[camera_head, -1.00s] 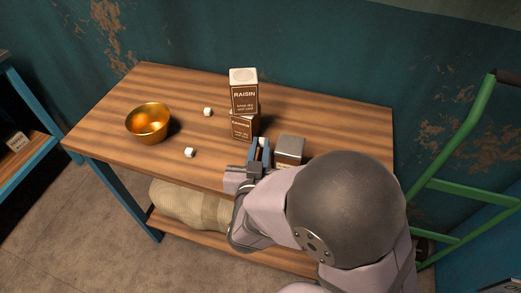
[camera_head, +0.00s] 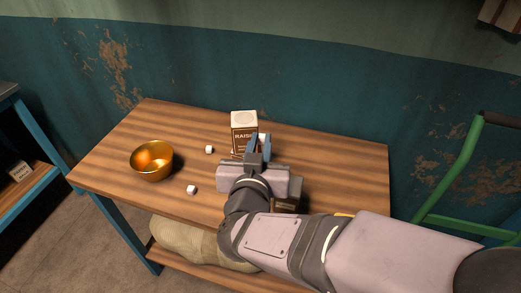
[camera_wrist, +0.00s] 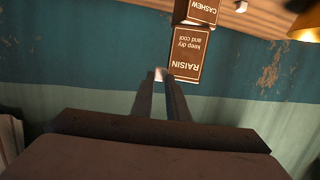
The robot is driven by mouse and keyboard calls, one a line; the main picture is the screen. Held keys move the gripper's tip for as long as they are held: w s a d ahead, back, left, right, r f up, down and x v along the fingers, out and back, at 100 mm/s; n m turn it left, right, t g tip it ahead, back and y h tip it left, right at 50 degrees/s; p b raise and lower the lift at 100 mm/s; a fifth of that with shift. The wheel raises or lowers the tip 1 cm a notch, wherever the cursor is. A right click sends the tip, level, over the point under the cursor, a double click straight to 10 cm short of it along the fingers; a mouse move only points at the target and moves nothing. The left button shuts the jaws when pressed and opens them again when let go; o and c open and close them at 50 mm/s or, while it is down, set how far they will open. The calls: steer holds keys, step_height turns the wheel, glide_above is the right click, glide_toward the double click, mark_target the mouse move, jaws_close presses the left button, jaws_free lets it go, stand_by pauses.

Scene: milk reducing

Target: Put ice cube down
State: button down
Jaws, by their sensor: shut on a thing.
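My gripper (camera_head: 261,143) is raised in front of the brown raisin box, with its blue fingers closed on a small white ice cube (camera_head: 262,137). In the wrist view the cube (camera_wrist: 159,74) shows between the fingertips, partly hidden by them. Two other white cubes lie on the wooden table (camera_head: 340,177), one farther back (camera_head: 209,149) and one nearer the front (camera_head: 191,189). I cannot tell how high the held cube is above the table.
A golden bowl (camera_head: 152,160) stands at the table's left. The table's right side is clear.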

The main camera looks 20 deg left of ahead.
steer(key=shift+r, duration=0.3)
step_height(320, 180, up, 5)
steer(key=n+g+y+p, duration=0.2)
steer(key=n+g+y, duration=0.3)
steer(key=n+y, duration=0.25)
glide_above(152, 169)
step_height(152, 169, down, 6)
steer(key=shift+m+t+y, duration=0.3)
steer(key=shift+m+y, duration=0.05)
steer(key=shift+d+f+b, duration=0.1)
steer(key=shift+f+b, duration=0.3)
steer(key=shift+f, duration=5.1)
steer(key=shift+f+b, duration=0.3)
steer(key=shift+f, duration=0.05)
